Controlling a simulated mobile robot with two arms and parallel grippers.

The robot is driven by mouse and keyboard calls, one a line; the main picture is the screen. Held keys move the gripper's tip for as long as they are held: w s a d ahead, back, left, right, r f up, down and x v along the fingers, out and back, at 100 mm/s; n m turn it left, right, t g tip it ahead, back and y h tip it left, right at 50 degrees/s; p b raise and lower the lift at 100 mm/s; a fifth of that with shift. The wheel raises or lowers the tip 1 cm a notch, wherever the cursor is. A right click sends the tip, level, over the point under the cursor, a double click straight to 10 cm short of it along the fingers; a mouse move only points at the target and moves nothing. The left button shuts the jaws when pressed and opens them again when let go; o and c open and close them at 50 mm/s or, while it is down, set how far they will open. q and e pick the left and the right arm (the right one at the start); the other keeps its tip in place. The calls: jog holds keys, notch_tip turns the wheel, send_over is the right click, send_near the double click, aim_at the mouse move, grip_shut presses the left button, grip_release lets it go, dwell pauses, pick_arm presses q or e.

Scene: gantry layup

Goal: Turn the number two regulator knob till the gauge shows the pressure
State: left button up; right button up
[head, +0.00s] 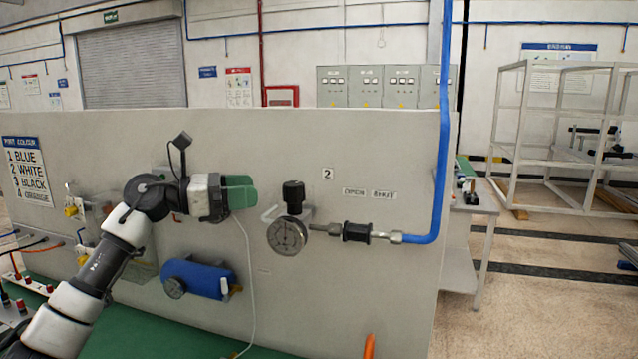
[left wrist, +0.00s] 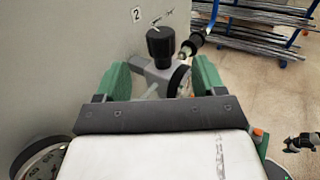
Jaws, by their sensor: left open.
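The number two regulator has a black knob (head: 293,192) on top, on the grey panel below and left of the "2" label (head: 328,174). Its round gauge (head: 287,236) hangs under the knob; the needle reading is too small to tell. My left gripper (head: 240,194) is to the left of the knob, apart from it, pointing right. In the left wrist view the knob (left wrist: 160,43) stands ahead, between and beyond the open green fingers of the gripper (left wrist: 160,82). The gauge there is seen edge-on, partly behind the right finger.
A black fitting (head: 357,232) and blue pipe (head: 441,130) run right from the regulator. A blue cylinder (head: 198,279) with its own gauge sits below my left gripper. A white cable hangs beside it. An orange piece (head: 369,346) stands at the bottom.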

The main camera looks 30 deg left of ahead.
aim_at(294, 183)
pick_arm(q)
jog(key=p+x, duration=0.5)
jog(key=x, duration=0.3)
jog(key=shift+w+d+r, duration=0.15)
jog(key=shift+w+d, duration=0.1)
jog(key=shift+w, duration=0.05)
jog(key=shift+w+d+p, duration=0.25)
jog(key=shift+d+p, duration=0.05)
jog(key=shift+p, duration=0.05)
pick_arm(e)
notch_tip(294, 183, up, 6)
jog(key=s+a, duration=0.1)
jog(key=shift+s+a, duration=0.25)
jog(key=shift+a, duration=0.05)
